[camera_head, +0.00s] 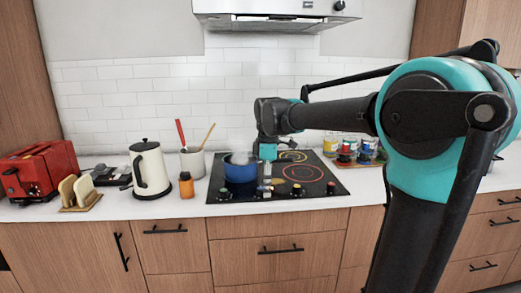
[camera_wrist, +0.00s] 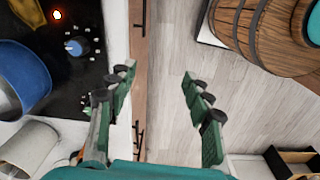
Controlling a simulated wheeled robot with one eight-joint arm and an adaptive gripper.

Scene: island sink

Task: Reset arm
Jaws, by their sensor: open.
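My gripper (camera_head: 266,185) hangs from my outstretched arm at the front of the black cooktop, just right of the blue pot (camera_head: 240,170) in the head view. In the wrist view my gripper (camera_wrist: 162,92) has its green fingers spread wide, with nothing between them. The gap lies over the counter's front edge and the floor. The blue pot (camera_wrist: 22,78) is at the left of the wrist view, apart from the fingers. The fingertips are small and partly hidden in the head view.
The cooktop (camera_head: 330,186) has glowing rings. Left of it stand a utensil crock (camera_head: 193,164), an orange bottle (camera_head: 186,186), a cream kettle (camera_head: 150,170), bread slices (camera_head: 76,190) and a red toaster (camera_head: 42,170). Several jars (camera_head: 350,148) stand behind right. A range hood (camera_head: 275,12) hangs above.

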